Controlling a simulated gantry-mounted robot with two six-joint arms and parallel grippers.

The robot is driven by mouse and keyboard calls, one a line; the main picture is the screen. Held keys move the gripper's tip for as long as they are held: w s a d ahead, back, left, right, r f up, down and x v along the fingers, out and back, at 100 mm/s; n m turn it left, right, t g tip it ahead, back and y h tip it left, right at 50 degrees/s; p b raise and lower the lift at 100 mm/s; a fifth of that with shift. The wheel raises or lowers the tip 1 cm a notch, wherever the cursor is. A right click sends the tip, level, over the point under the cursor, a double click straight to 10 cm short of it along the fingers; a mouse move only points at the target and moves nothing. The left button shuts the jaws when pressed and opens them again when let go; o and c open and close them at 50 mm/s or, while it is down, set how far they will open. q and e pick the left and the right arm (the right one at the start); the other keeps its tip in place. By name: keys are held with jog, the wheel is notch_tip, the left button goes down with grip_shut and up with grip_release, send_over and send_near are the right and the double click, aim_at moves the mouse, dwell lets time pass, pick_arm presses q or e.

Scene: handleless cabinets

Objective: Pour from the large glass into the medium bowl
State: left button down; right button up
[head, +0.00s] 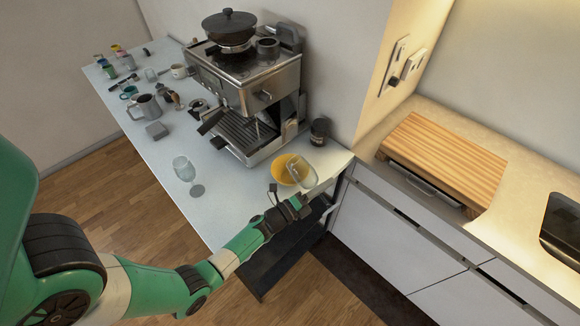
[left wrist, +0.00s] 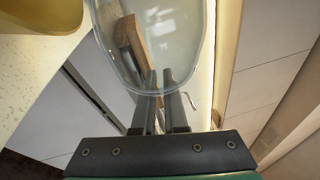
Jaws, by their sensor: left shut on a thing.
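The large glass (head: 306,178) is clear and held by my left gripper (head: 298,200), whose fingers are shut on it. In the left wrist view, the rounded glass (left wrist: 150,45) fills the space above the fingers (left wrist: 161,78). The glass looks tilted, with its upper part by the right side of the yellow bowl (head: 281,168). The bowl rests near the counter's right end, and part of it shows at the top left of the left wrist view (left wrist: 35,15). I cannot tell whether the glass has anything in it. My right gripper is not in view.
A stemmed glass (head: 184,168) stands on the white counter (head: 190,215). An espresso machine (head: 245,95) and a dark jar (head: 319,131) stand behind the bowl. Cups and a metal pitcher (head: 146,107) are farther left. A wooden board (head: 445,155) lies on the right counter.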

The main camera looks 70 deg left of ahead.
pick_arm(q)
jog(key=shift+s+a+r+n+y+p, duration=0.15)
jog(key=shift+a+r+n+p, duration=0.1)
jog(key=shift+r+n+p, duration=0.7)
jog(key=shift+w+a+r+n+y+p, duration=0.1)
jog(key=shift+a+r+n+y+p, duration=0.1)
jog(key=shift+r+n+p, duration=0.7)
dwell(0.6)
notch_tip(320, 180, down, 6)
jog(key=m+h+b, duration=0.1)
jog(key=m+b, duration=0.1)
jog(key=m, duration=0.5)
jog(key=m+h+b, duration=0.1)
jog(key=m, duration=0.6)
jog(key=m+g+h+b, duration=0.1)
jog(key=m+b, duration=0.1)
jog(key=m, duration=0.5)
jog(key=shift+d+r+b, duration=0.15)
jog(key=shift+b, duration=0.2)
